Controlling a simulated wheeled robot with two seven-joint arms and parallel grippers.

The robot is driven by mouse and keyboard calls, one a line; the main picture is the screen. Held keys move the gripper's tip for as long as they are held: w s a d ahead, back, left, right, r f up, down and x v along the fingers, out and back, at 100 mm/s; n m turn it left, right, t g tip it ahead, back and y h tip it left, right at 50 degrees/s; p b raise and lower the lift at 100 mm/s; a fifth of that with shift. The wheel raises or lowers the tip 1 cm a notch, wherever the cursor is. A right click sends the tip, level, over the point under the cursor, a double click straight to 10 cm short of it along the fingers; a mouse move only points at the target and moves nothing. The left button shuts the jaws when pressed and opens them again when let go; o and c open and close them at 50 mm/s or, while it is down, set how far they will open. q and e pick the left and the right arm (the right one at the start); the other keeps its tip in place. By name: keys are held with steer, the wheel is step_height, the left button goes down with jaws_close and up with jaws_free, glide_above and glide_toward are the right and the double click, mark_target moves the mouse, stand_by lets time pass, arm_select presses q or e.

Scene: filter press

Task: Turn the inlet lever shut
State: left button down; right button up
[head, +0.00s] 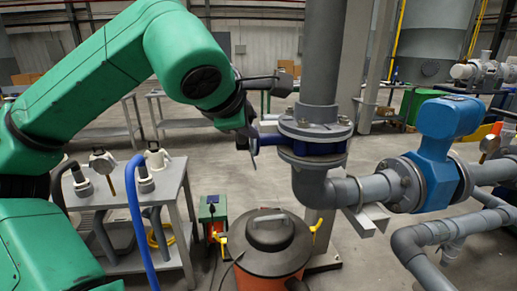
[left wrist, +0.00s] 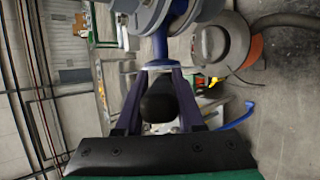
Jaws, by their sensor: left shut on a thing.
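The inlet lever (head: 271,140) is a blue arm sticking out to the left from a blue valve body (head: 318,149) clamped between grey flanges on the vertical pipe. In the left wrist view the lever's blue stem (left wrist: 160,46) runs from the flanges to a black grip (left wrist: 160,103). My left gripper (head: 250,141) is at the lever's outer end. Its two dark purple fingers (left wrist: 160,80) are shut on the lever, one on each side of the black grip. The lever's far end is partly hidden by the gripper in the head view. My right gripper is in neither view.
A blue pump-like unit (head: 435,135) sits on the horizontal pipe at right. An orange drum vacuum with a dark lid (head: 270,236) stands below the valve. A grey cart (head: 172,183) with pipe fittings and hoses is at left. Open floor lies behind.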

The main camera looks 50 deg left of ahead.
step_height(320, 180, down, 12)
steer(key=b, duration=1)
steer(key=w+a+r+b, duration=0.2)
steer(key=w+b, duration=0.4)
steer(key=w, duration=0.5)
arm_select(q)
step_height(320, 180, down, 9)
steer(key=s+d+m+t+y+b, duration=0.1)
steer(key=d+m+t+y+b, duration=0.1)
steer(key=t+y+b, duration=0.1)
steer(key=shift+s+d+t+y, duration=0.3)
steer(key=shift+t+y, duration=0.6)
steer(key=shift+t, duration=0.3)
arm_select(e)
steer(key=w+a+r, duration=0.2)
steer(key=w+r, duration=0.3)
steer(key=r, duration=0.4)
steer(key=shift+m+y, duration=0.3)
arm_select(q)
steer(key=shift+f, duration=0.15)
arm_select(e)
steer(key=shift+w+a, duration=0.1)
arm_select(q)
steer(key=c, duration=0.5)
jaws_free()
